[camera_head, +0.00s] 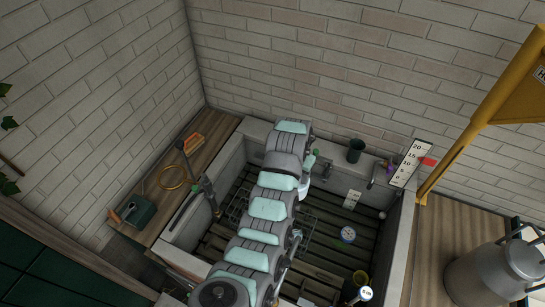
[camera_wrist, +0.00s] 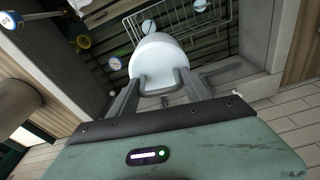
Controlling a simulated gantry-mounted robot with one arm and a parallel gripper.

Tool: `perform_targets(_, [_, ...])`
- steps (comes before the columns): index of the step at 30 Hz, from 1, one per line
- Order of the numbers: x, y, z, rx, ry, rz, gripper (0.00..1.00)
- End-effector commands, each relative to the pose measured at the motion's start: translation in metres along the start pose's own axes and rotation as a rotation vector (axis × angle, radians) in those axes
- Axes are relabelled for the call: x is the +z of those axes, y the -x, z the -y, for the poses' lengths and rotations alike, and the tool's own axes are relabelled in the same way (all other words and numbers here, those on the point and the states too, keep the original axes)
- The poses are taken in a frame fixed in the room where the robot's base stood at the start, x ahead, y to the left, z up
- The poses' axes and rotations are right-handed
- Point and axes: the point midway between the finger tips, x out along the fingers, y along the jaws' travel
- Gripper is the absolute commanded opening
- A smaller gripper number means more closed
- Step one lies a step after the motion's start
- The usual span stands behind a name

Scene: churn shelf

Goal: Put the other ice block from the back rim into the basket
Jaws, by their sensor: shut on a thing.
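My gripper (camera_wrist: 160,84) is shut on a white, rounded ice block (camera_wrist: 158,55), which juts out past the fingers in the wrist view. In the head view a pale bit of the block (camera_head: 303,187) shows beside my arm, over the sunken basin. The wire basket (camera_wrist: 183,24) lies beyond the block on the slatted basin floor. In the head view my arm covers much of the basket (camera_head: 238,212). The held block appears apart from the basket.
A metal churn (camera_head: 490,275) stands at the right.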

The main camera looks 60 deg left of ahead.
Motion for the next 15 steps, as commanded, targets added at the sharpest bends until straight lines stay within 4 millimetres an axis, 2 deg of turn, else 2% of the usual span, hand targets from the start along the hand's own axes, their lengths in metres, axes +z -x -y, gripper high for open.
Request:
perform_targets(1, [0.003, 0.011, 0.024, -0.007, 0.034, -0.001, 0.00])
perform_targets(3, [0.008, 0.015, 0.047, -0.012, 0.069, -0.001, 0.00])
perform_targets(6, [0.015, 0.020, 0.071, -0.016, 0.107, -0.001, 0.00])
perform_targets(10, [0.019, 0.023, 0.088, -0.020, 0.134, -0.002, 0.00])
perform_targets(15, [0.022, 0.015, 0.091, -0.020, 0.141, -0.001, 0.00])
